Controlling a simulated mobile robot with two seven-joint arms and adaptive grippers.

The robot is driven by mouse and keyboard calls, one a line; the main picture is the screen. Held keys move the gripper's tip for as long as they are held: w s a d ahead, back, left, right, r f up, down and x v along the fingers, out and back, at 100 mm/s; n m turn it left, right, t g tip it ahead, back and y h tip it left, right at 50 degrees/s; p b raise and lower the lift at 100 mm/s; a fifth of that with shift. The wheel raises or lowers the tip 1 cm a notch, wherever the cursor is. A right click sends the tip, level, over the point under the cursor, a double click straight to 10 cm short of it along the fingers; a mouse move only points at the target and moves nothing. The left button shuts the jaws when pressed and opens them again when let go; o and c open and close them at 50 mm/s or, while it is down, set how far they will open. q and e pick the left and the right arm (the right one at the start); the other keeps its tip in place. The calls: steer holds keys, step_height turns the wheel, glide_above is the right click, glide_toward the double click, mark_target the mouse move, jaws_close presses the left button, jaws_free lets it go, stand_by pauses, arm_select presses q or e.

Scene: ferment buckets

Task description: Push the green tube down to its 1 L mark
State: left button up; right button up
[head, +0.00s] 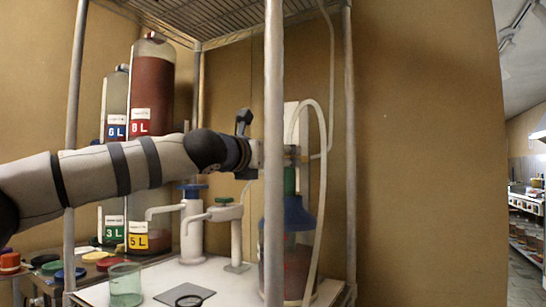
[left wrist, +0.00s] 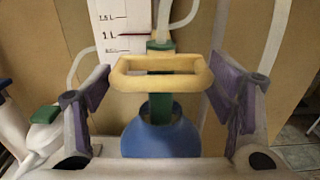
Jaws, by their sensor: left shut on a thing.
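The green tube (left wrist: 160,107) stands upright in the blue neck (left wrist: 160,138) of a vessel. It also shows in the head view (head: 290,181), partly behind a rack post. A yellow loop handle (left wrist: 160,83) crosses the tube. My left gripper (left wrist: 160,85) has its purple pads at both ends of this handle and is shut on it. In the head view the left gripper (head: 282,152) is partly hidden by the post. The tube's green top shows near the 1 L line; the exact level is unclear. My right gripper is out of view.
A metal rack post (head: 274,230) stands before the vessel (head: 292,268). Clear hoses (head: 319,190) loop beside it. White taps with blue (head: 193,190) and green (head: 224,200) tops stand left. A glass beaker (head: 125,285) sits on the white shelf.

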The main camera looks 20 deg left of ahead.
arm_select(q)
steer(key=o, duration=1.4)
steer(key=shift+r, duration=0.1)
steer(key=shift+w+a, duration=0.1)
steer(key=s, duration=0.4)
steer(key=s+a, duration=0.1)
steer(key=s, duration=0.7)
steer(key=shift+a, duration=0.3)
